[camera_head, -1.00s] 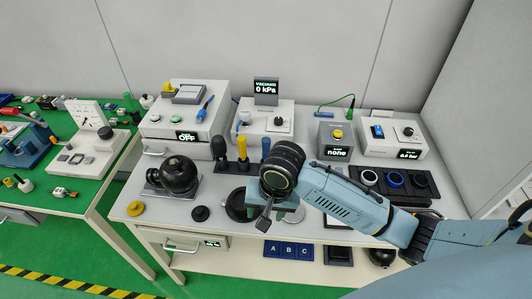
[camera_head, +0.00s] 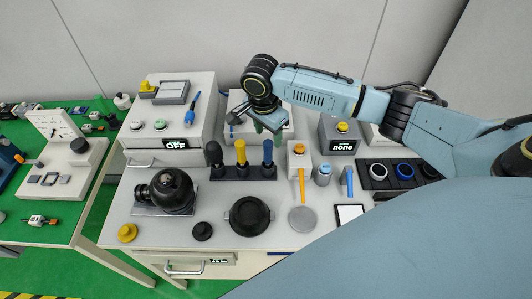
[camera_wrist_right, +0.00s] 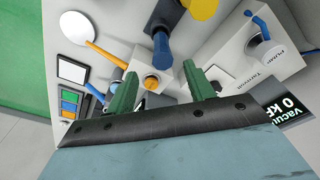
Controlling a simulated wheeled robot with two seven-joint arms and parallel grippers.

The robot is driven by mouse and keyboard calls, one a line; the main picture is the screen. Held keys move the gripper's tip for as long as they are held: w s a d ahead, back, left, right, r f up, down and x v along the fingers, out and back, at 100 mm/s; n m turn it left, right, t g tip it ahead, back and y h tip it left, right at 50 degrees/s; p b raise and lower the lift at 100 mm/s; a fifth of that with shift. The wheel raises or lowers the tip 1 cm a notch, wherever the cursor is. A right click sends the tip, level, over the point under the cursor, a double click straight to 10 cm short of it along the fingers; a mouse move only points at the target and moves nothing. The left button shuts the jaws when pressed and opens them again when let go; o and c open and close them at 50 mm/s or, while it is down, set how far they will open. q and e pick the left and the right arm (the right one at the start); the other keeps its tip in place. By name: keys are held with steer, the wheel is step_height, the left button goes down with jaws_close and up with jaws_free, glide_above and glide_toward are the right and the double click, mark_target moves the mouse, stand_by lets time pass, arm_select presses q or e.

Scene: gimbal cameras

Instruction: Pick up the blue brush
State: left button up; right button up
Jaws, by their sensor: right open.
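A rack (camera_head: 237,172) on the table holds three upright tools with black, yellow and blue handles. The blue-handled one (camera_head: 267,150), which looks like the blue brush, stands at the right end; its lower part is hard to make out. In the right wrist view the blue handle (camera_wrist_right: 162,47) shows above the space between the fingers. My right gripper (camera_head: 262,122) is open and empty, above and behind the rack in the head view. Its green fingers are spread apart in the wrist view (camera_wrist_right: 160,76) and do not touch the brush. My left gripper is out of view.
A black round dish (camera_head: 249,216) and a dark ball device (camera_head: 168,190) stand in front. White boxes (camera_head: 165,140) stand behind.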

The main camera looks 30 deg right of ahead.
mark_target(269, 143)
step_height(269, 143, down, 3)
steer(key=shift+d+r, duration=0.1)
steer(key=shift+d, duration=0.05)
steer(key=shift+w+f, duration=0.1)
steer(key=shift+f, duration=0.85)
step_height(269, 143, down, 4)
steer(key=shift+w+d+r, duration=0.15)
steer(key=shift+r, duration=0.1)
steer(key=shift+f, duration=0.2)
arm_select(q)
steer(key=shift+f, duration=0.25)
arm_select(e)
steer(key=c, duration=1)
